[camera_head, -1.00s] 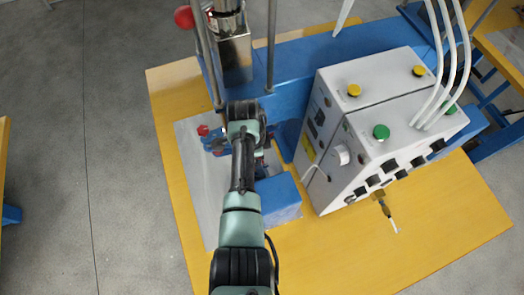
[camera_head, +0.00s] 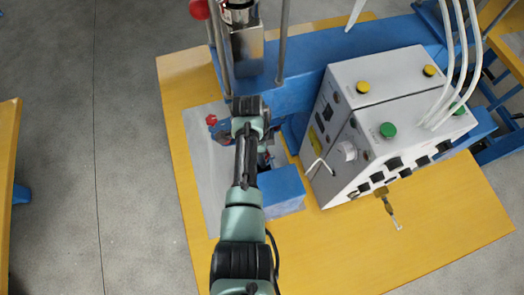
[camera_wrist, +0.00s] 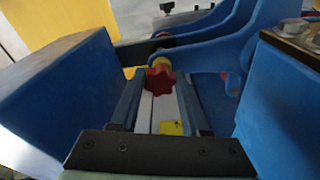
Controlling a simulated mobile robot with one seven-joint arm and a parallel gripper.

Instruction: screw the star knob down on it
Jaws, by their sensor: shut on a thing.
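The red star knob (camera_wrist: 160,80) is between the fingertips of my gripper (camera_wrist: 160,84) in the wrist view. My gripper is shut on it. A yellow part (camera_wrist: 162,62) shows right behind the knob, close to blue brackets of the fixture. I cannot tell whether the knob is seated on a thread. In the head view my arm hides the gripper and the held knob over the grey plate (camera_head: 210,190) of the welder.
A blue block (camera_head: 281,190) stands right of my wrist, with the white control box (camera_head: 350,160) beyond it. Metal columns and a cylinder (camera_head: 240,50) rise behind. Another red knob (camera_head: 211,119) is at the left. The yellow tabletop is clear in front.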

